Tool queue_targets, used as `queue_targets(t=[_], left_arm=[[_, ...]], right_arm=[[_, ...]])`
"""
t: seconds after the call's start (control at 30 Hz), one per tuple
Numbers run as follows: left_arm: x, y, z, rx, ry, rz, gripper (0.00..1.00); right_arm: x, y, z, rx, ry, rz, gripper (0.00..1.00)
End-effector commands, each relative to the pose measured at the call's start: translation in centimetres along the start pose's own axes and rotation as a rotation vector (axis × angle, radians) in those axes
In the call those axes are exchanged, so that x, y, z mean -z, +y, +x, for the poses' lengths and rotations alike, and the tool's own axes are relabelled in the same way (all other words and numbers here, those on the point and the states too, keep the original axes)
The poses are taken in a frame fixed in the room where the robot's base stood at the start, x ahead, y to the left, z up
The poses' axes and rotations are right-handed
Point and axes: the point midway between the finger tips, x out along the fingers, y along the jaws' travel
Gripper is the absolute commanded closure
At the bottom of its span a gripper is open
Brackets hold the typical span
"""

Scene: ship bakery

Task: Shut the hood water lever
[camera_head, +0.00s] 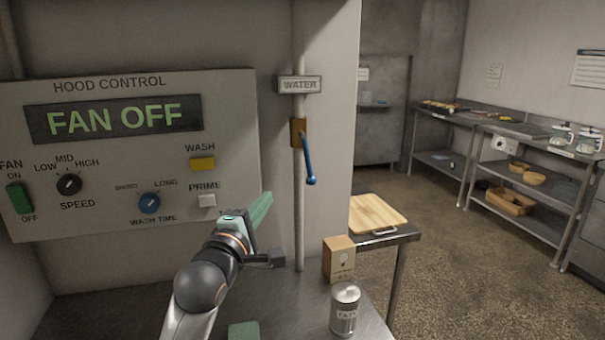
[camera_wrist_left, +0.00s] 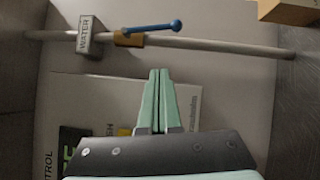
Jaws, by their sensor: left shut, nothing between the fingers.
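The water lever (camera_head: 309,168) is a blue handle with a round knob. It hangs down from a brass valve body (camera_head: 298,132) on a thin vertical pipe, tilted slightly right of the pipe, under a WATER sign (camera_head: 299,85). In the left wrist view the blue lever (camera_wrist_left: 152,28) lies beyond my fingertips, angled off the pipe. My left gripper (camera_head: 264,203) has green fingers, shut and empty. It is below and left of the lever, in front of the panel's lower right corner, and apart from the lever. My right gripper is not in view.
The hood control panel (camera_head: 235,130) reads FAN OFF, left of the pipe. A cardboard box (camera_head: 339,260) and a metal can (camera_head: 345,309) stand on the counter below. A cutting board (camera_head: 377,213) lies on a side table. Open floor and shelves are at the right.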

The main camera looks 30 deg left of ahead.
Motion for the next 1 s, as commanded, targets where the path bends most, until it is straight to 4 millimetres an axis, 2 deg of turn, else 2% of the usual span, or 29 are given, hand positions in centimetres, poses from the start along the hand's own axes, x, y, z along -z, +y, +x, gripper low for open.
queue_targets(t=[0.27, 0.83, 1.0], left_arm=[[0.0, 0.1, 1.0, 0.001, 0.0, 0.003, 1.0], [0.0, 0.1, 10.2, 0.001, 0.001, 0.005, 1.0], [-1.9, 0.1, 12.0, 0.002, -0.001, 0.003, 1.0]], right_arm=[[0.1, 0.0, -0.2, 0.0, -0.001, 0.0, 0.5], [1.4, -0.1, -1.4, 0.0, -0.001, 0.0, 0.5], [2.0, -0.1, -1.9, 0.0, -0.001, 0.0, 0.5]])
